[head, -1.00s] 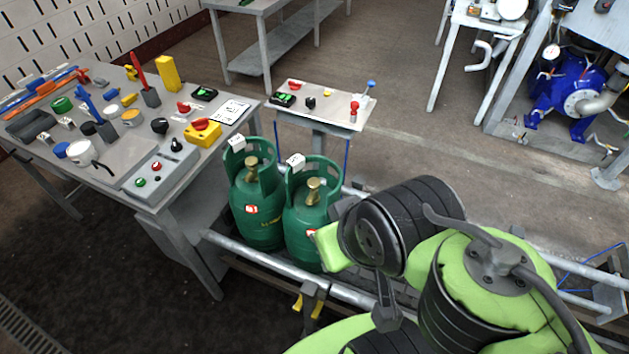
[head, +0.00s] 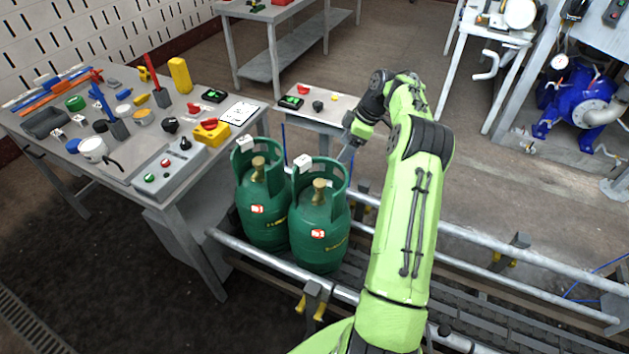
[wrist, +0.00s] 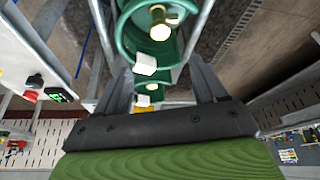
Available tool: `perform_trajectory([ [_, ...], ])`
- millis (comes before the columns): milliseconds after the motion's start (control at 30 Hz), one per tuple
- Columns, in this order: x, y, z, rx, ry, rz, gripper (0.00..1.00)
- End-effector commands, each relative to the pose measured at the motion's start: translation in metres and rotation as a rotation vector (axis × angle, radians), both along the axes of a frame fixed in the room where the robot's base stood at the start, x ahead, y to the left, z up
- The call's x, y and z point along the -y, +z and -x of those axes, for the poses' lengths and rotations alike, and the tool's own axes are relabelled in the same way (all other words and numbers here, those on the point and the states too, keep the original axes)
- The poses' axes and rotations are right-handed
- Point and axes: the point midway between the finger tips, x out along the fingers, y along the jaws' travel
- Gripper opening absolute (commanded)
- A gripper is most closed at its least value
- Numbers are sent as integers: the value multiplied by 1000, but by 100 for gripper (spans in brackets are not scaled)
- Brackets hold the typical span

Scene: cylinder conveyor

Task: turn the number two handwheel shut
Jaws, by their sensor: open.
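Two green gas cylinders stand upright side by side on the conveyor, a left one (head: 262,222) and a right one (head: 318,245). Each has a brass valve inside its collar, one on the left cylinder (head: 258,168) and one on the right (head: 319,192). White tags hang on the collars, left (head: 244,143) and right (head: 303,161); I cannot read their numbers. My gripper (head: 343,156) is behind and above the right cylinder's collar, apart from the valves. In the wrist view my gripper (wrist: 162,68) has its fingers spread and empty, with a collar, a valve (wrist: 160,22) and tags beyond.
Metal rails (head: 470,245) flank the conveyor. A cluttered workbench (head: 125,165) stands left, with a yellow-and-red switch box (head: 209,133). A small control table (head: 335,107) stands behind the cylinders, close to my gripper. A blue pump (head: 575,95) is far right.

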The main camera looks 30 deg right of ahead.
Motion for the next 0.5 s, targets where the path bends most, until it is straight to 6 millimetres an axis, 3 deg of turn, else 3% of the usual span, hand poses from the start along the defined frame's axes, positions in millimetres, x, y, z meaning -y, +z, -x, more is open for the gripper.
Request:
perform_trajectory([
  [167, -5, -22, -6, 1, 6, -3, 71],
  [500, -30, -102, -27, -1, 4, -3, 71],
])
